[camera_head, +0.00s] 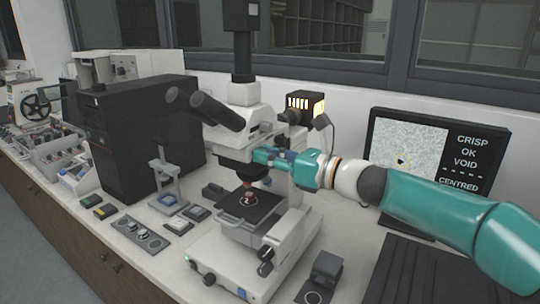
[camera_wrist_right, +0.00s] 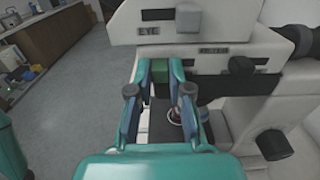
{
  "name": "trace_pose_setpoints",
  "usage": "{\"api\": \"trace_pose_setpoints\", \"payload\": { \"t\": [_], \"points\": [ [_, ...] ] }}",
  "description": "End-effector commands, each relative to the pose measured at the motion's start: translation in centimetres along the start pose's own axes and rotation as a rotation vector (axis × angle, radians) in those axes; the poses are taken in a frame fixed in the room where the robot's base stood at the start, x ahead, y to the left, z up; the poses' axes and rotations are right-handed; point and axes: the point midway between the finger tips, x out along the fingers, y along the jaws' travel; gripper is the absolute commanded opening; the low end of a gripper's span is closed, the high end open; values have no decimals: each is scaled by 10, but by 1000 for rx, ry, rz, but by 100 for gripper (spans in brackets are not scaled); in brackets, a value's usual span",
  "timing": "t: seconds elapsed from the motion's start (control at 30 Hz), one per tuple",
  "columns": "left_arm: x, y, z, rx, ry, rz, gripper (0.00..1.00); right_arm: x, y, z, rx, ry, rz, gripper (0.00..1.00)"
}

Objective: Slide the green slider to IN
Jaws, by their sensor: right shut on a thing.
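The green slider (camera_wrist_right: 161,66) sits at the side of the white microscope, between the fingertips of my right gripper (camera_wrist_right: 160,76) in the right wrist view. The right gripper is shut on it. In the head view the right gripper (camera_head: 263,157) reaches in from the right to the microscope (camera_head: 250,120), just below its eyepieces. The slider is hidden there. In the wrist view a label plate reading EYE (camera_wrist_right: 155,30) is above the slider, with a second, small label to its right. I cannot read an IN mark. My left gripper is not in view.
A dark stage (camera_head: 246,206) with a small red-rimmed sample lies below the gripper. A dark knob (camera_wrist_right: 241,66) is right of the slider. A monitor (camera_head: 425,160) stands behind my right arm. A black box (camera_head: 140,135) and small trays are at the left.

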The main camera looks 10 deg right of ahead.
Motion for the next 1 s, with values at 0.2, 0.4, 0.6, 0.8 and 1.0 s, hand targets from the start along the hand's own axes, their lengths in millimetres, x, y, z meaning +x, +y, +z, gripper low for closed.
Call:
{"api": "trace_pose_setpoints", "payload": {
  "t": [0.2, 0.4, 0.6, 0.8, 1.0],
  "points": [
    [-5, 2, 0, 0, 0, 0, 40, 0, -6, 2, 1, 1, -2, 0],
    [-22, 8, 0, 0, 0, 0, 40, 0, -33, 3, 1, 1, -2, 0],
    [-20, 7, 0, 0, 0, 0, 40, 0, -36, 1, -1, -1, -5, 0],
    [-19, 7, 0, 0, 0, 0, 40, 0, -36, 2, -1, -2, -6, 37],
    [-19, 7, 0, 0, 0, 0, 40, 0, -35, 1, 0, -1, -2, 44]
  ]
}}
